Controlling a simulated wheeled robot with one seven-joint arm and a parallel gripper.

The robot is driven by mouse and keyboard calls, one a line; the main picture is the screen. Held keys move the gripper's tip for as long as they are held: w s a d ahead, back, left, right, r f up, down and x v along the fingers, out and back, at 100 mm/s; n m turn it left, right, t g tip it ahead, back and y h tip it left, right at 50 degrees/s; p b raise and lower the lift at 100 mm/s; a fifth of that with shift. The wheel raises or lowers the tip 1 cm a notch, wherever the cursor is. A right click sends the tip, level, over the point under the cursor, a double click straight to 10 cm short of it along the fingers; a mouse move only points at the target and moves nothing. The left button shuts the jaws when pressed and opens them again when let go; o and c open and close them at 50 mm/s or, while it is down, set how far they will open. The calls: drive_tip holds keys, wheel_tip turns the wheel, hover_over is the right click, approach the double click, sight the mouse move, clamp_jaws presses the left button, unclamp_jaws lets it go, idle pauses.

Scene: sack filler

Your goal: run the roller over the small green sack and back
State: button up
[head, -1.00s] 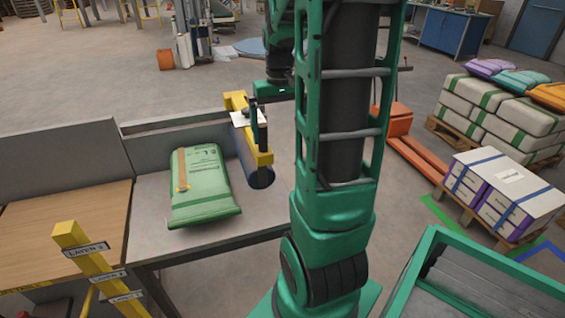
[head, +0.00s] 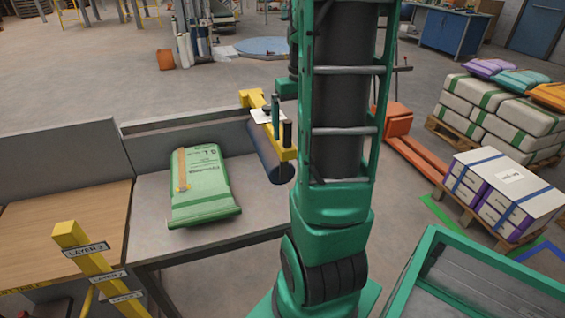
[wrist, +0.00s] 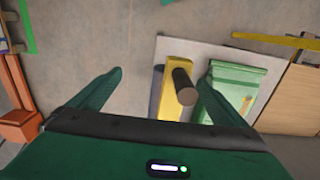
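The small green sack (head: 203,185) lies flat on the grey table and also shows in the wrist view (wrist: 232,88). The roller has a yellow frame (head: 285,152) and a dark blue cylinder (head: 268,152). It is to the right of the sack, apart from it, near the table's right side. In the wrist view its yellow frame (wrist: 176,62) and upright dark handle (wrist: 184,88) show. My gripper (wrist: 160,100) is open, fingers wide apart, with the handle in view between them, closer to the right finger. In the head view my arm hides much of the gripper.
The grey table (head: 255,215) has low walls at the back. A wooden surface (head: 75,225) adjoins it at left, with a yellow labelled post (head: 88,262) in front. Loaded pallets (head: 505,195) and an orange pallet truck (head: 400,125) stand at right.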

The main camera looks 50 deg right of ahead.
sight(286, 128)
drive_tip(key=shift+w+a, duration=0.5)
drive_tip(key=shift+a, duration=0.35)
drive_tip(key=shift+w+a, duration=0.5)
drive_tip(key=shift+a, duration=0.3)
drive_tip(key=shift+r, duration=4.55)
drive_tip(key=s+a+f, duration=0.4)
drive_tip(key=s+a, duration=0.3)
drive_tip(key=a, duration=0.1)
drive_tip(key=s+a+f, duration=0.5)
drive_tip(key=s+a, duration=0.2)
drive_tip(key=a, duration=0.1)
drive_tip(key=shift+s+a+f, duration=0.15)
drive_tip(key=shift+s+a, duration=0.05)
drive_tip(key=shift+a, duration=0.2)
